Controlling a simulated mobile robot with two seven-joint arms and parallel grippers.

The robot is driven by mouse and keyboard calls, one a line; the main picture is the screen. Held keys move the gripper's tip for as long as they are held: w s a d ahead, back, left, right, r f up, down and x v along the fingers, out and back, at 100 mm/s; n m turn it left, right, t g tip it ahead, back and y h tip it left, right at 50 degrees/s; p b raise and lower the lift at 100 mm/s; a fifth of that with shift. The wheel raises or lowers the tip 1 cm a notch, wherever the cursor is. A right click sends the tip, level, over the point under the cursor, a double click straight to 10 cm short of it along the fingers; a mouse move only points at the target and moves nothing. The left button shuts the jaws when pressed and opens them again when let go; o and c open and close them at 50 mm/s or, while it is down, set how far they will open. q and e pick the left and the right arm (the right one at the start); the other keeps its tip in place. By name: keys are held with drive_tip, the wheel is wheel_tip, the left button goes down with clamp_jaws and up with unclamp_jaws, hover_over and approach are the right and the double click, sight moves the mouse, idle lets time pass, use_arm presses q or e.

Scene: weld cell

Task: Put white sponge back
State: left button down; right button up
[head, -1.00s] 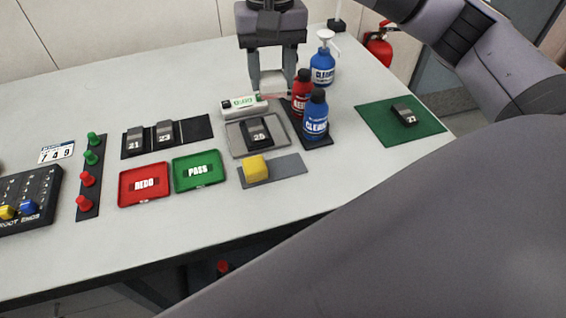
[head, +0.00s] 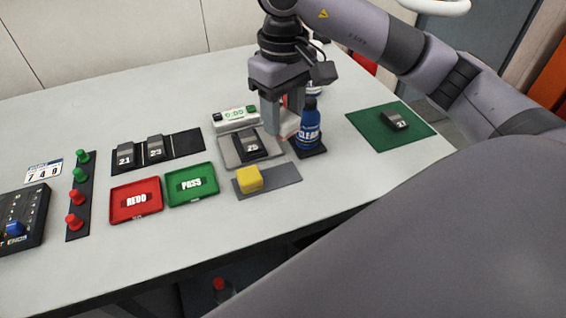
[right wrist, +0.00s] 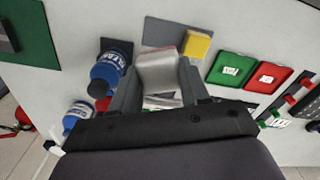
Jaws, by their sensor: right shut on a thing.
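The white sponge (right wrist: 158,72), with a pinkish tint, is between the fingers of my right gripper (right wrist: 155,88) in the right wrist view. In the head view my right gripper (head: 284,118) is shut on the sponge (head: 289,126), mostly covered by the fingers. It is above the table, beside the blue bottle (head: 309,135) and behind the grey mat (head: 283,177). The mat also shows in the right wrist view (right wrist: 160,30). A yellow sponge (head: 249,179) lies on the mat's left part, and its right part is bare. My left gripper is not in view.
A grey tray (head: 230,160) holding block 25 (head: 248,147) and a timer (head: 235,117) are left of the gripper. The red tray (head: 136,208) and green tray (head: 191,197) are farther left. The green mat (head: 375,139) is at right. The table's front edge is clear.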

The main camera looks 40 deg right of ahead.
sight(283, 175)
wheel_tip(283, 175, down, 11)
drive_tip(key=shift+f+p, duration=0.2)
drive_tip(key=shift+p, duration=0.25)
drive_tip(key=shift+f, duration=0.1)
drive_tip(key=shift+f, duration=0.1)
drive_tip(key=shift+f+b, duration=0.1)
drive_tip(key=shift+b, duration=0.2)
drive_tip(key=o, duration=0.9)
drive_tip(key=shift+o, duration=0.2)
drive_tip(key=shift+r+p, duration=0.3)
wheel_tip(283, 175, up, 12)
drive_tip(key=shift+f+b, duration=0.1)
drive_tip(key=shift+b, duration=0.4)
